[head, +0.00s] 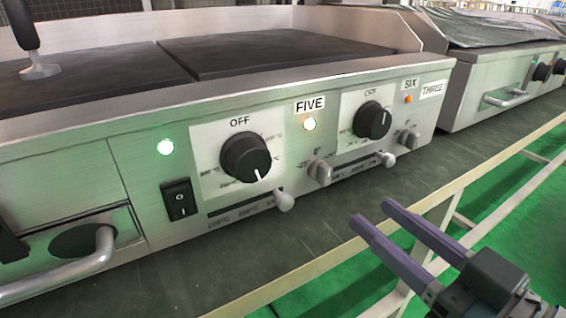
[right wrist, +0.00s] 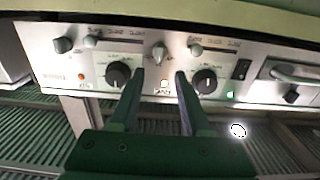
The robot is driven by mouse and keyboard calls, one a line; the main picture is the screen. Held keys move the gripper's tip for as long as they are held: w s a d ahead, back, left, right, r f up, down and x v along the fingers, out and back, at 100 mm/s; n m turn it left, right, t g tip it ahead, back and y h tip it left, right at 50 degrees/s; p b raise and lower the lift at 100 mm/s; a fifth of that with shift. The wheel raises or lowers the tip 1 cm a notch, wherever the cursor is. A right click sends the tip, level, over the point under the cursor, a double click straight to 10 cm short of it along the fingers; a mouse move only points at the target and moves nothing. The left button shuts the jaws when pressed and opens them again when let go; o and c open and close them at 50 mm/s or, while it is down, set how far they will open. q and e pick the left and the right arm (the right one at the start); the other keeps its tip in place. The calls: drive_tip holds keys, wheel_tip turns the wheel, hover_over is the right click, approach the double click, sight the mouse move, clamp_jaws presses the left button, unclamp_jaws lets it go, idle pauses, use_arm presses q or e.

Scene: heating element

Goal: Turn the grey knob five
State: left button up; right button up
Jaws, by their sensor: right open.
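The grey knob five (head: 320,172) is a small metal knob on the steel front panel, below the FIVE label (head: 309,105) and a glowing light (head: 310,125). It sits between two large black knobs, with degree marks around it. My right gripper (head: 375,215) is open and empty, in front of and to the right of the knob, apart from the panel. In the right wrist view the panel appears upside down; the grey knob (right wrist: 158,52) shows beyond the gap between the open fingers (right wrist: 160,80). My left gripper is in neither view.
Black knobs (head: 245,158) and (head: 371,121) flank the grey knob. Small grey levers (head: 284,201) stick out below them. A second grey knob (head: 408,138) is under the SIX label (head: 409,84). A black switch (head: 180,199) is farther left. The dark counter (head: 300,243) in front is clear.

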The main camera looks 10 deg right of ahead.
sight(329, 176)
drive_tip(key=b+x, duration=0.3)
drive_tip(key=x, duration=0.6)
drive_tip(key=shift+w, duration=0.25)
clamp_jaws()
